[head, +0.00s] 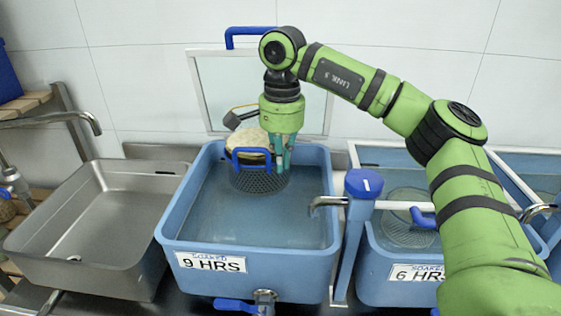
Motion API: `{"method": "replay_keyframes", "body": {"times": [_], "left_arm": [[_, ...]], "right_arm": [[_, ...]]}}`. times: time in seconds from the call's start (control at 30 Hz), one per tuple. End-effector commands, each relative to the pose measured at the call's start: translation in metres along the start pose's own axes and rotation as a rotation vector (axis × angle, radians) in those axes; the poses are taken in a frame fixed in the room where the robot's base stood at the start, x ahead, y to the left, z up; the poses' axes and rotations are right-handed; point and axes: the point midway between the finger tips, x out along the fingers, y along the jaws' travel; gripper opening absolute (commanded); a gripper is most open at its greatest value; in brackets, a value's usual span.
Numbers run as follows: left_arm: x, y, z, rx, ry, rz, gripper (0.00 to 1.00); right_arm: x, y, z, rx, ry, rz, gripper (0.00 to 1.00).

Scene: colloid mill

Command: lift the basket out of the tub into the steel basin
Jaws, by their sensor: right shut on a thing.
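The basket (259,182) is dark mesh with a blue handle on its front and a pale, round content on top. It is inside the blue tub (175,213) labelled "9 HRS", toward the back, with its lower part at the water. My right gripper (282,165) points down at the basket's right side, with its teal fingers shut on the basket there. The exact grip point is partly hidden. The steel basin (75,258) stands empty to the left of the tub. My left gripper is not in view.
A framed clear lid (218,85) with a blue handle stands upright behind the tub. A tap (85,119) reaches over the basin's back left. Another tap (328,201) points over the tub's right rim. A second blue tub (375,290), labelled "6 HRS", is at right.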

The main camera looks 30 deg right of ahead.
Motion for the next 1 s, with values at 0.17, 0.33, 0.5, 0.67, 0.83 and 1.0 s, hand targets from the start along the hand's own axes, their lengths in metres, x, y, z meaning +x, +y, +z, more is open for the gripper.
{"method": "replay_keyframes", "body": {"times": [0.17, 0.33, 0.5, 0.67, 0.83, 1.0], "left_arm": [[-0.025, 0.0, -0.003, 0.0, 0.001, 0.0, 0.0], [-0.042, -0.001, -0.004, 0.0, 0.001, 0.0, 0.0], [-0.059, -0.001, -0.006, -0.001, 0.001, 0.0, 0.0], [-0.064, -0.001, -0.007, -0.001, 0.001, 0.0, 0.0], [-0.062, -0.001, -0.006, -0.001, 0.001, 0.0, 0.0], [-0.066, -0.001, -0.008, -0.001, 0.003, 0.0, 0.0]], "right_arm": [[-0.028, -0.001, 0.0, 0.0, -0.001, -0.004, 0.0], [-0.047, -0.002, 0.0, 0.0, -0.001, -0.004, 0.0], [-0.066, -0.002, 0.0, -0.001, 0.0, -0.004, 0.0], [-0.071, -0.002, 0.0, 0.0, 0.0, -0.003, 0.0], [-0.069, -0.002, 0.0, 0.0, 0.0, -0.004, 0.0], [-0.075, -0.003, 0.0, -0.001, 0.0, -0.005, 0.0]]}}
